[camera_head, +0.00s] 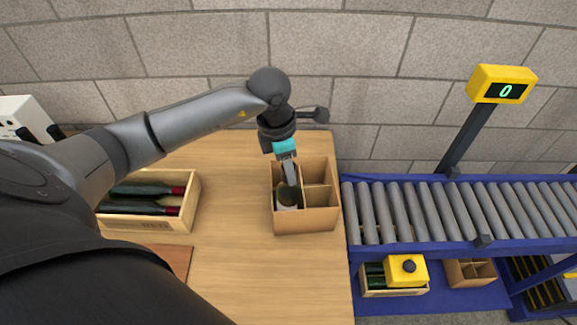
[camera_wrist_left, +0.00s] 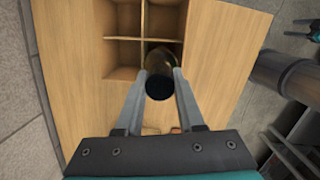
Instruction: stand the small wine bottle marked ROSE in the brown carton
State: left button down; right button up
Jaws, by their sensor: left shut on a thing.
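The brown carton (camera_head: 305,221), divided into compartments, stands open on the wooden table; it also shows in the wrist view (camera_wrist_left: 123,46). My left gripper (camera_head: 289,180) points down over the carton's left side, shut on a dark wine bottle (camera_head: 287,194). The bottle is roughly upright, with a pale label whose writing I cannot read. In the wrist view the bottle (camera_wrist_left: 160,75) sits between the fingertips (camera_wrist_left: 160,80), overlapping one compartment. Its base is hidden, so I cannot tell if it touches the carton floor. My right gripper is out of view.
A wooden crate (camera_head: 142,225) with dark bottles lying in it is on the table's left. A roller conveyor (camera_head: 440,213) with a post-mounted display (camera_head: 502,85) reading 0 is at right. Below it are another crate and a divided carton (camera_head: 468,273). The table's front right is clear.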

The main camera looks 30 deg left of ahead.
pick_arm(q)
jog(key=shift+r, duration=0.1)
grip_release()
dwell(0.5)
dwell(0.5)
jog(key=shift+r+p, duration=3)
jog(key=shift+r, duration=1.45)
jog(key=shift+s, duration=0.1)
